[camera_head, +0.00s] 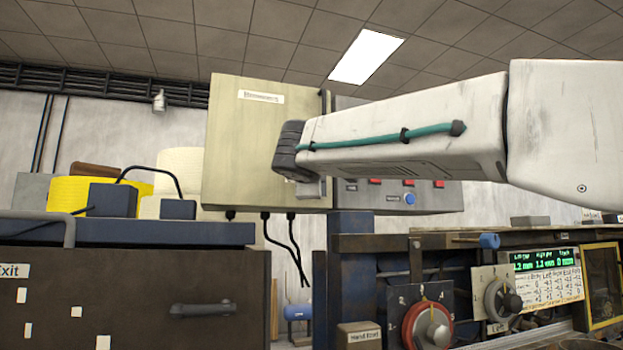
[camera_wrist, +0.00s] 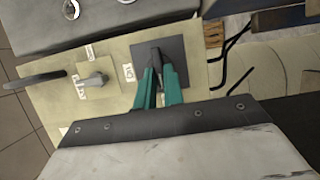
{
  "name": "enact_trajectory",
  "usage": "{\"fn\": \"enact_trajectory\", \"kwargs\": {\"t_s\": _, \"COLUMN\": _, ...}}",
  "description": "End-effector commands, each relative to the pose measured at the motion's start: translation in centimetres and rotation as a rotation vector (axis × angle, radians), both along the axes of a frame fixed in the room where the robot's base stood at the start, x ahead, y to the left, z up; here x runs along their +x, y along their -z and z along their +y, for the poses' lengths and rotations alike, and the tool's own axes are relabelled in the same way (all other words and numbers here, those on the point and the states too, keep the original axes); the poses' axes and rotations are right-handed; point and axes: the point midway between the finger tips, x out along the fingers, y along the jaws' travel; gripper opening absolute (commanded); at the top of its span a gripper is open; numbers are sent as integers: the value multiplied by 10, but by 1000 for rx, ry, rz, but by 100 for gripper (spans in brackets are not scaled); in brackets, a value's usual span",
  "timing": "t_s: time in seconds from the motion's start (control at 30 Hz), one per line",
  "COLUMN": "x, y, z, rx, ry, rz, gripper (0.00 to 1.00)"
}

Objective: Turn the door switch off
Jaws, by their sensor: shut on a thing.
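A beige control box (camera_head: 255,150) stands in the middle of the head view, and its switch side faces away there. In the wrist view its beige panel (camera_wrist: 115,110) carries a dark square plate (camera_wrist: 175,52) with a switch (camera_wrist: 156,59) on it. My gripper (camera_wrist: 160,83) has its two green fingers closed around this switch, at the plate. The fingers hide part of the switch, and I cannot read its position. A second grey knob (camera_wrist: 93,81) sits on a light plate to the left, with small labels around it. In the head view my arm hides the fingers.
A long dark handle (camera_wrist: 35,81) sticks out at the panel's left end. A grey button box (camera_head: 440,197) is behind my arm in the head view. Black cables (camera_head: 290,245) hang below the beige box. A dark machine with knobs (camera_head: 428,327) stands at the lower right.

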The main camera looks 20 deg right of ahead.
Motion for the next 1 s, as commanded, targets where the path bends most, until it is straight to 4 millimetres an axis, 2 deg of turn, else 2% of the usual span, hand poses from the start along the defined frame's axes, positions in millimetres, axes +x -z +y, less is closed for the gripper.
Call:
{"fn": "enact_trajectory", "kwargs": {"t_s": 0.03, "x": 0, "y": 0, "z": -1, "rx": -2, "ry": 2, "rz": 1, "gripper": 18}}
{"fn": "enact_trajectory", "kwargs": {"t_s": 0.1, "x": 0, "y": 0, "z": -1, "rx": -1, "ry": 2, "rz": 0, "gripper": 32}}
{"fn": "enact_trajectory", "kwargs": {"t_s": 0.47, "x": -5, "y": 0, "z": 3, "rx": 0, "ry": -1, "rz": 0, "gripper": 32}}
{"fn": "enact_trajectory", "kwargs": {"t_s": 0.8, "x": -55, "y": 0, "z": 24, "rx": 0, "ry": -3, "rz": -1, "gripper": 32}}
{"fn": "enact_trajectory", "kwargs": {"t_s": 1.0, "x": -71, "y": 1, "z": 29, "rx": 0, "ry": 0, "rz": 0, "gripper": 32}}
